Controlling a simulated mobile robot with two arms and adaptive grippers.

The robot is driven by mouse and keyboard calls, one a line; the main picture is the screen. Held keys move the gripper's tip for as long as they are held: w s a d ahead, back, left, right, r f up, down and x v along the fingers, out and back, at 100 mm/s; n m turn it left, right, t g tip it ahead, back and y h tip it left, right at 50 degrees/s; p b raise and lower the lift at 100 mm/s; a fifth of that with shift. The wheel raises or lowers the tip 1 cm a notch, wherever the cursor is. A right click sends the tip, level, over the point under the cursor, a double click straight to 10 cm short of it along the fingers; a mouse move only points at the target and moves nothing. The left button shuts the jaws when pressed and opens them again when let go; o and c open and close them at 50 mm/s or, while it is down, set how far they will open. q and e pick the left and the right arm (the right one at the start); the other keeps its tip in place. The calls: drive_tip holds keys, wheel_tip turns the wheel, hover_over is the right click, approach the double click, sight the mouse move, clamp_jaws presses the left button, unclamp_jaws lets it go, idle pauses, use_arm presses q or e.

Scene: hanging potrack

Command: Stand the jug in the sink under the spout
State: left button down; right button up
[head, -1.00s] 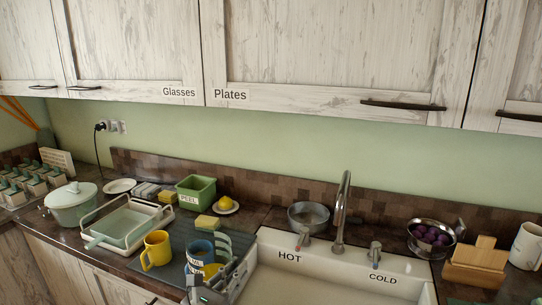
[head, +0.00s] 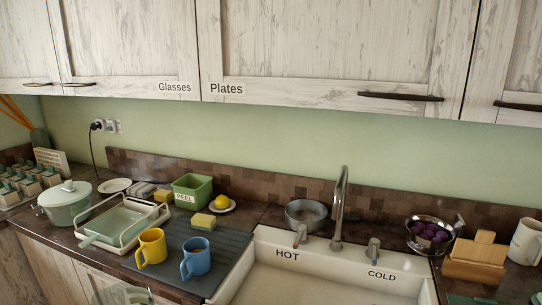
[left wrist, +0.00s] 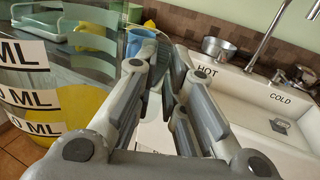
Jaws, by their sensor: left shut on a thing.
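The clear jug (left wrist: 25,80) with black ML marks on white bands fills the left of the left wrist view. A yellow patch shows on or through it. Its pale-striped upper part (head: 122,293) shows at the bottom edge of the head view, in front of the counter. My left gripper (left wrist: 160,62) is shut on the jug, seemingly at its handle, though the contact is partly hidden by the fingers. The white sink (head: 400,266) lies to the right. The curved spout (head: 341,195) rises behind it. My right gripper is not in view.
A yellow mug (head: 151,246) and a blue mug (head: 196,259) stand on the grey drainer (head: 232,250) left of the sink. A metal pan (head: 306,215) and a colander (head: 430,236) stand behind the sink.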

use_arm(q)
drive_tip(key=s+f, duration=0.3)
drive_tip(key=s, duration=0.5)
idle(0.4)
